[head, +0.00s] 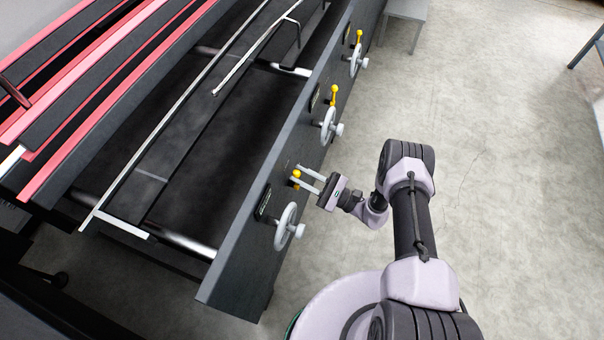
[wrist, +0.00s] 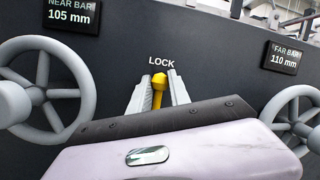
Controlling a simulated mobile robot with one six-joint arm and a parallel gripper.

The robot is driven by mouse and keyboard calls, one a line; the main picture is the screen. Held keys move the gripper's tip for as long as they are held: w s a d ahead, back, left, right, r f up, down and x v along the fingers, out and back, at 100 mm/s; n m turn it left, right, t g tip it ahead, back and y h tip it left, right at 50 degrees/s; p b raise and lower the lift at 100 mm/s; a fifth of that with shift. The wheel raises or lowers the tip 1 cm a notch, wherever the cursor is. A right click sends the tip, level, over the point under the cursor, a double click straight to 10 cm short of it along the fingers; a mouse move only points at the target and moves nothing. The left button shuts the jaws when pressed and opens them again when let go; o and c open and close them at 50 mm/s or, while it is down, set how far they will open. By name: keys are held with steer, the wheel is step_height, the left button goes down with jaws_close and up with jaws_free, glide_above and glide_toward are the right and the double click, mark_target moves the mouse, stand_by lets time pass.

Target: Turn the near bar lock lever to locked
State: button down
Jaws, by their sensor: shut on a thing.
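The near bar lock lever (head: 296,174) is a small yellow lever with a knob, on the dark side panel just above the nearest white handwheel (head: 286,227). My gripper (head: 303,177) reaches it from the right with its two fingers around it. In the wrist view the yellow lever (wrist: 159,82) stands between the two grey fingers (wrist: 160,90), its knob just below the word LOCK. The gripper is shut on the lever. The lower part of the lever is hidden behind my gripper body. The display marked NEAR BAR (wrist: 73,14) reads 105 mm.
Two more yellow levers (head: 334,92) (head: 359,37) and white handwheels (head: 328,126) (head: 355,59) line the panel farther back. The FAR BAR display (wrist: 283,57) reads 110 mm. Handwheels flank my gripper in the wrist view. The concrete floor (head: 500,150) to the right is clear.

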stand_by(0.4)
steer(key=c, duration=1.2)
jaws_free()
steer(key=v, duration=1.7)
steer(key=shift+d+p, duration=0.2)
steer(key=shift+p, duration=0.15)
steer(key=shift+s, duration=0.1)
